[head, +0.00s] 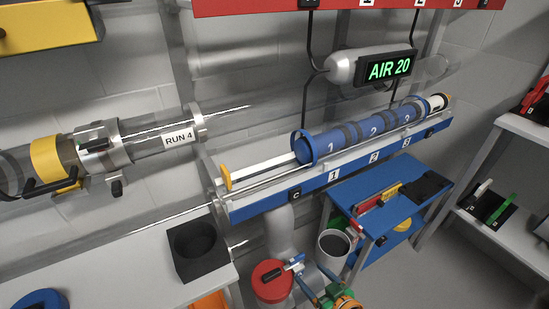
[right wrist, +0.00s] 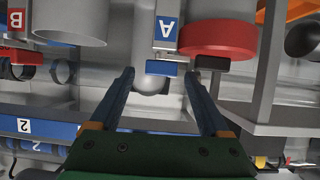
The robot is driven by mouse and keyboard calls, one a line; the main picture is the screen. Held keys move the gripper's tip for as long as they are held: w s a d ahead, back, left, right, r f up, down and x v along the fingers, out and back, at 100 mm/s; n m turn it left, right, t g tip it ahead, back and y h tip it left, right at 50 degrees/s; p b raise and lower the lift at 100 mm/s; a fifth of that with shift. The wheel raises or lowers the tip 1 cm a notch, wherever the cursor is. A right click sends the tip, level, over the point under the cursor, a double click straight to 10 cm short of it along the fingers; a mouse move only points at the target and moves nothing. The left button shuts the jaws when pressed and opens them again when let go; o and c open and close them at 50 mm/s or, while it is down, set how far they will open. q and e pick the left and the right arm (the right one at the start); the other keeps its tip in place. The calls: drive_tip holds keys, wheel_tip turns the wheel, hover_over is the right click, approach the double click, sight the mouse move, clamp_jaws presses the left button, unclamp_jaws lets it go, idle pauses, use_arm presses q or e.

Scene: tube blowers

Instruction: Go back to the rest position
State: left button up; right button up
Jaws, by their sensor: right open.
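My right gripper (head: 309,276) is low at the bottom middle of the head view, beside a red round cap (head: 271,281). Beyond the tips there are a blue plate marked A (right wrist: 167,28) and the red cap (right wrist: 218,38). I cannot tell whether the fingers touch anything. My left gripper is not in the head view.
A blue tube (head: 340,140) lies on a blue-edged rail (head: 270,203) above the gripper. A grey open cylinder (head: 334,244) and a blue cart (head: 370,211) stand to its right. A black square holder (head: 197,251) sits on the left table. A clear tube run marked RUN 4 (head: 178,138) is upper left.

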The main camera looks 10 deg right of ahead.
drive_tip(key=s+d+f+m+g+h, duration=0.1)
drive_tip(key=s+f+g, duration=0.2)
drive_tip(key=s+f, duration=0.5)
drive_tip(key=s+d+f+g+h, duration=0.2)
drive_tip(key=s+f+g, duration=0.1)
drive_tip(key=s+f, duration=0.4)
drive_tip(key=s+f+g, duration=0.3)
drive_tip(key=s, duration=0.5)
drive_tip(key=s+f+g, duration=0.2)
drive_tip(key=s, duration=0.6)
wheel_tip(320, 180, up, 14)
drive_tip(key=h+p, duration=0.1)
drive_tip(key=p, duration=1.3)
drive_tip(key=shift+s+a+r, duration=0.15)
drive_tip(key=shift+s+a, duration=0.25)
